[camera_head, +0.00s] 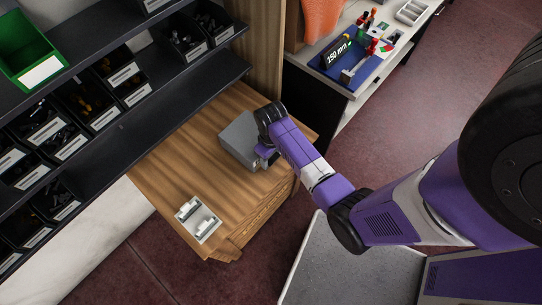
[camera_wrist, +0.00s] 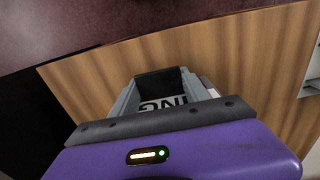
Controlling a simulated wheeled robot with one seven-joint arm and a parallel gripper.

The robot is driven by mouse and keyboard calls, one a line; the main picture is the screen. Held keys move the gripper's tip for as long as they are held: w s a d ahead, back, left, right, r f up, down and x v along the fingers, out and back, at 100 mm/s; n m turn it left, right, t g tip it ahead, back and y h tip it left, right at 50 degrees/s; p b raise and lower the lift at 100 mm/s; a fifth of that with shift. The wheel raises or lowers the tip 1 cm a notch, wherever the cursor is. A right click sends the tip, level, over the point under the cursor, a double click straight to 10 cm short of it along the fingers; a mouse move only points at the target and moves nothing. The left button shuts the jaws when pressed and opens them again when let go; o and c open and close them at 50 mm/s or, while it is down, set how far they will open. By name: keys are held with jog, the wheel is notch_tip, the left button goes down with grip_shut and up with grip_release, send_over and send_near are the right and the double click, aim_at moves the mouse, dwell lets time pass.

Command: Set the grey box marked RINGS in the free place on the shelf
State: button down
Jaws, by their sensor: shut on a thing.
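The grey box (camera_head: 238,141) is on or just above the wooden worktop, below the shelf; I cannot tell whether it touches. My gripper (camera_head: 264,155) is shut on its near right side. The dark shelf (camera_head: 150,112) carries several black labelled bins (camera_head: 100,118). A gap (camera_head: 157,66) shows in its row, between the left bins and the bins near the wooden post.
A white tray with pale parts (camera_head: 198,219) lies at the worktop's front left. A green bin (camera_head: 28,52) stands on the upper shelf. The wooden post (camera_head: 262,55) rises right of the shelf. A side table (camera_head: 365,88) holds a "150 mm" sign and small items.

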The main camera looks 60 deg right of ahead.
jog(key=shift+w+f, duration=0.1)
jog(key=shift+f, duration=0.15)
jog(key=c, duration=0.5)
grip_release()
